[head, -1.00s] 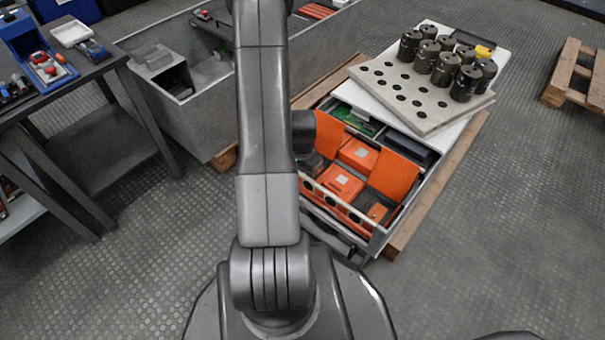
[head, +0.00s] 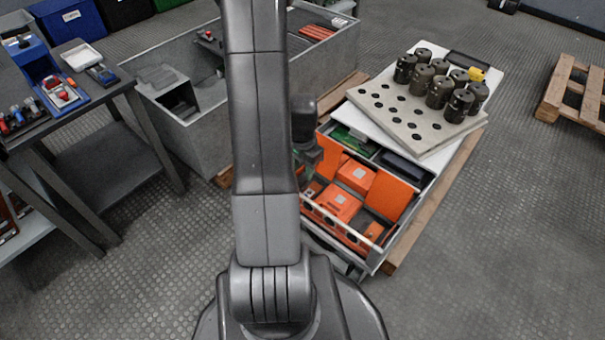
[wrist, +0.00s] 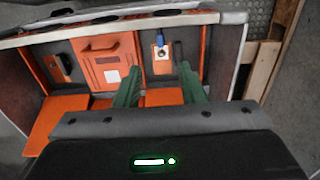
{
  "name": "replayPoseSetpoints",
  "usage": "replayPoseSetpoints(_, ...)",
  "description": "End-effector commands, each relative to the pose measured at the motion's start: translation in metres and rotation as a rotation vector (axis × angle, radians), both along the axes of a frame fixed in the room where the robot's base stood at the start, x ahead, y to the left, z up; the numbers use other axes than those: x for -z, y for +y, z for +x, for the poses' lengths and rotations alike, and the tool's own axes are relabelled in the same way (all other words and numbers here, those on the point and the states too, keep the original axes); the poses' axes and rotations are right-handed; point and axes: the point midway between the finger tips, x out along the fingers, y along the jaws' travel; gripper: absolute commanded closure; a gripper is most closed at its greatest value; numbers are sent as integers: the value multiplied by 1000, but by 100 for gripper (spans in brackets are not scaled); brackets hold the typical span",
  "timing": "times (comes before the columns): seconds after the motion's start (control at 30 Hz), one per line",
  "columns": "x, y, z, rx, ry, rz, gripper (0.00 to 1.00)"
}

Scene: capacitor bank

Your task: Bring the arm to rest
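My arm (head: 262,130) stands upright across the middle of the head view and hides most of my gripper. In the wrist view the two green fingers of my gripper (wrist: 158,76) are apart, with nothing held between them. They point toward the open drawer (wrist: 225,65) of orange parts, which also shows in the head view (head: 340,236). I cannot tell how high above the drawer they are. An orange box (wrist: 108,62) lies to the left of the fingers, and a small part with a blue top (wrist: 161,48) lies beyond them.
A perforated board (head: 430,145) carrying several dark cylinders (head: 438,92) lies on the white top behind the drawer. A grey bin (head: 205,135) stands left of the arm, and a dark workbench (head: 90,110) farther left. A wooden pallet (head: 575,90) lies at right. The right foreground floor is clear.

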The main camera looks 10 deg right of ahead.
Motion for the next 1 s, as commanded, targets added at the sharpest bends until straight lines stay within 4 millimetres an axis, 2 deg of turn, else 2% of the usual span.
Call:
replayPoseSetpoints(0.17,-8,0,0,0,0,0,64)
replayPoseSetpoints(0.43,-7,0,0,0,0,0,64)
replayPoseSetpoints(0.57,0,0,0,0,0,0,64)
replayPoseSetpoints(0.67,13,0,-1,0,3,1,64)
replayPoseSetpoints(1.0,80,0,0,0,3,1,64)
